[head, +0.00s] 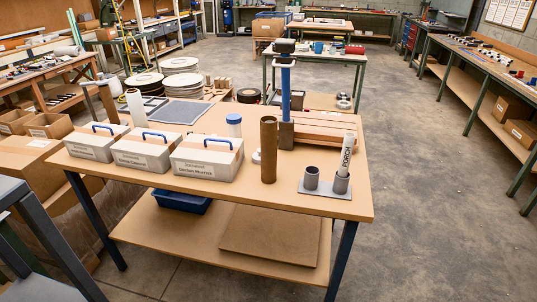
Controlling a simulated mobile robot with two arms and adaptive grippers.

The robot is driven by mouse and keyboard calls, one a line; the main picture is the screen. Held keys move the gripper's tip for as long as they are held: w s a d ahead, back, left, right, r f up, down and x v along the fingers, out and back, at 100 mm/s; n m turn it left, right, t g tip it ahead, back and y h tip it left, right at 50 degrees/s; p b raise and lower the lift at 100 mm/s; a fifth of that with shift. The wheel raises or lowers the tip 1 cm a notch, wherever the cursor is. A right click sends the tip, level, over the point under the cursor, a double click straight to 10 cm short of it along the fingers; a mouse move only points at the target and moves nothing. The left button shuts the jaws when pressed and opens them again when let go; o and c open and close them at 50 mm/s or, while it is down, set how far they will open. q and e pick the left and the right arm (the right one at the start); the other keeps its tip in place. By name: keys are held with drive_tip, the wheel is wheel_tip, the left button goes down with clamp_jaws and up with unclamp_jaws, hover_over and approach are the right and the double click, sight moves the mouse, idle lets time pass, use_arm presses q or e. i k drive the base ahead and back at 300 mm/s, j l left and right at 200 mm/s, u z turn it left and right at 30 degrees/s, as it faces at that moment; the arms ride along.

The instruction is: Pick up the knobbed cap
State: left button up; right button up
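No gripper of mine can be made out in the head view. I cannot identify the knobbed cap with certainty. A small pale round piece (256,157) sits on the wooden table (330,205), partly hidden behind a tall brown tube (268,150). It is too small to tell whether it has a knob. A white jar with a blue top (234,125) stands left of the tube. The press (286,90), with a blue column and dark head, stands at the table's back.
Three labelled boxes with blue handles (207,158) line the table's left front. At right, a grey plate (325,188) carries two short cups, one holding a white lettered tube (347,155). The floor (440,200) to the right is clear.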

sight(256, 156)
drive_tip(key=i+j, duration=0.1)
drive_tip(key=i, duration=0.35)
drive_tip(key=i+j, duration=0.15)
drive_tip(key=i, duration=0.25)
